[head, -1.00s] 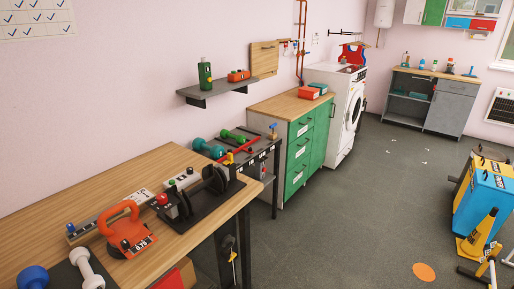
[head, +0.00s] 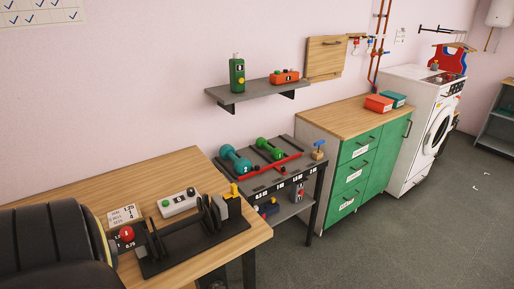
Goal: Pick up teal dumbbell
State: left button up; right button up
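The teal dumbbell (head: 236,159) lies on the grey top of the narrow rack (head: 300,163) beyond the wooden table. It sits at the left end of the rack, left of a green dumbbell (head: 270,148). A red strip runs along the rack in front of both. Neither gripper's fingers show.
The wooden table (head: 150,172) carries a black plate holder (head: 195,240) and a grey control box (head: 180,201). A wall shelf (head: 258,95) hangs above the rack. A green-drawer cabinet (head: 360,165) stands to its right.

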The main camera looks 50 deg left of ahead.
aim_at(242, 166)
jog(key=i, duration=2.55)
jog(key=u, duration=2.7)
